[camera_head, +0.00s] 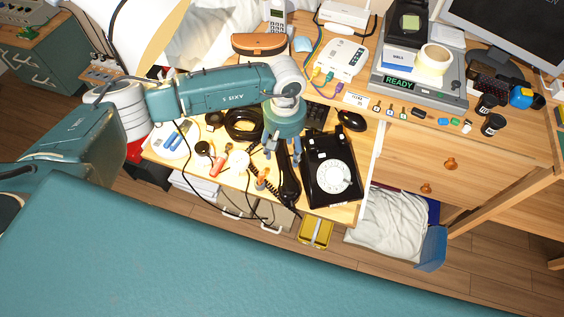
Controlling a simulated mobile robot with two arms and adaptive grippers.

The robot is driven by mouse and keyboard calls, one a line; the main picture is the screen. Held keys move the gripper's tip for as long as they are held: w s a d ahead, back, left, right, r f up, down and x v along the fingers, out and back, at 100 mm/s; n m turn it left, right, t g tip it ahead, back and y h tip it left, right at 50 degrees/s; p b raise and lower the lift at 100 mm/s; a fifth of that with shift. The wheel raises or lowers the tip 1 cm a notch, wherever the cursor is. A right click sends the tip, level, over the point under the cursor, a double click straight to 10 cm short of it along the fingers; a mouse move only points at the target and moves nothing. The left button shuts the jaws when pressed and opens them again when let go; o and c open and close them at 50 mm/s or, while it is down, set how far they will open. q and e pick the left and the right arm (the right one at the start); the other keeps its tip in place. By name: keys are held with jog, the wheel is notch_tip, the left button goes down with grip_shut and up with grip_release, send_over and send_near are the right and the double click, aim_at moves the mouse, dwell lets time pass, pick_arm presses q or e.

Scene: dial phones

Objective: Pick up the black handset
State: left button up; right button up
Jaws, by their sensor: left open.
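The black dial phone (329,178) with a white dial stands on the pulled-out wooden board near its right end. The black handset (289,187) lies beside the phone's left side, off the cradle, with a coiled cord (267,193) at its lower left. My left gripper (283,157) points down over the handset's upper end. Its fingers are apart, one on each side of the handset as seen from above; I cannot tell whether they touch it. The gripper and wrist hide the upper end of the handset. My right gripper is not in view.
A coil of black cable (243,126), a red screwdriver (219,163) and other small items crowd the board left of the handset. A black mouse (351,120) lies above the phone. A white router (340,59) and a scale reading READY (420,93) stand on the desk behind.

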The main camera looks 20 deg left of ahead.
aim_at(285, 156)
pick_arm(q)
notch_tip(285, 156, down, 5)
jog(key=shift+w+r+b, duration=0.1)
jog(key=shift+r+b, duration=0.05)
jog(key=shift+b, duration=0.85)
jog(key=shift+r, duration=0.1)
grip_shut()
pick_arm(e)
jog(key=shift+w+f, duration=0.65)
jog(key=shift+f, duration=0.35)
